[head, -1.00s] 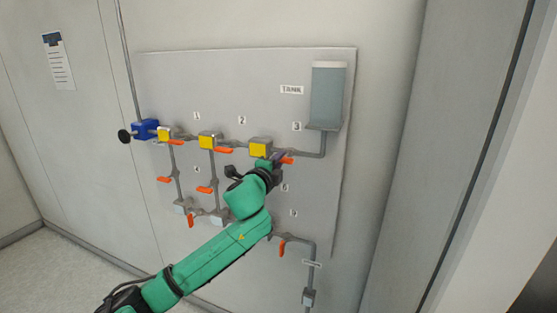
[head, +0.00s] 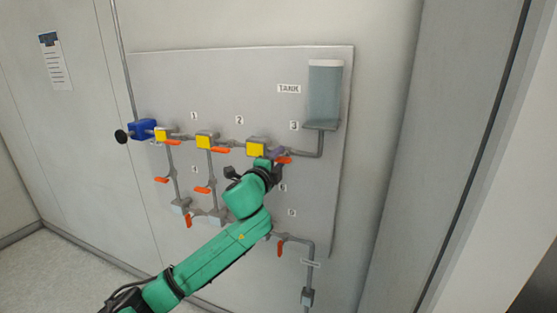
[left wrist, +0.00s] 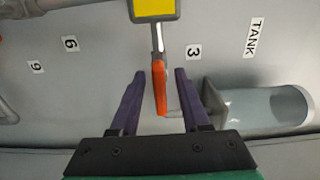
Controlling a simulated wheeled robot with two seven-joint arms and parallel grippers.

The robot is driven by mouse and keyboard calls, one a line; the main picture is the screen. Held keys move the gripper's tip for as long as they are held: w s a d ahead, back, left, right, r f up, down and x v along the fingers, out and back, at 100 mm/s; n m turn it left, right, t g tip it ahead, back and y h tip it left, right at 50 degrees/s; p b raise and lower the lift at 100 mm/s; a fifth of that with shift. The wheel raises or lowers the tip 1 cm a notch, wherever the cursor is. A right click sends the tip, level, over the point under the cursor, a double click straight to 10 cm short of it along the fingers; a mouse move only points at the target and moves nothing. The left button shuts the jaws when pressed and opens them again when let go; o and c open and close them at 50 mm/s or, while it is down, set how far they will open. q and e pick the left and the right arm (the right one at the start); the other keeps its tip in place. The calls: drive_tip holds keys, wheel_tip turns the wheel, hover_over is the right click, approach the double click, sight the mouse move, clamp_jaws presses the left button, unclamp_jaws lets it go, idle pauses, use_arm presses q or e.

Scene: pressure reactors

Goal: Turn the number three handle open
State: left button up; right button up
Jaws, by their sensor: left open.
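The number three handle (head: 284,159) is a small orange lever on the upper pipe, below the label 3 (head: 294,126) and right of a yellow block (head: 256,148). In the head view it lies roughly sideways, partly hidden by my left gripper (head: 275,155). In the left wrist view the orange handle (left wrist: 160,87) sits between the two purple fingers of my left gripper (left wrist: 158,95), nearer the left finger. The fingers are open, with gaps visible on both sides of the handle. My right gripper is not in view.
The tank (head: 325,92) is close by, above and right of the handle; it also shows beside the right finger in the wrist view (left wrist: 262,108). Several other orange handles and pipes spread over the grey panel (head: 165,85). A blue valve (head: 143,129) is at the left.

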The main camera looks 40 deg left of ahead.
use_arm(q)
drive_tip(key=shift+s+f, duration=0.1)
drive_tip(key=shift+s, duration=0.4)
drive_tip(key=p+v, duration=0.2)
drive_tip(key=v, duration=1.1)
drive_tip(key=shift+s+d+p, duration=0.2)
drive_tip(key=shift+d+p, duration=0.1)
drive_tip(key=shift+p, duration=0.1)
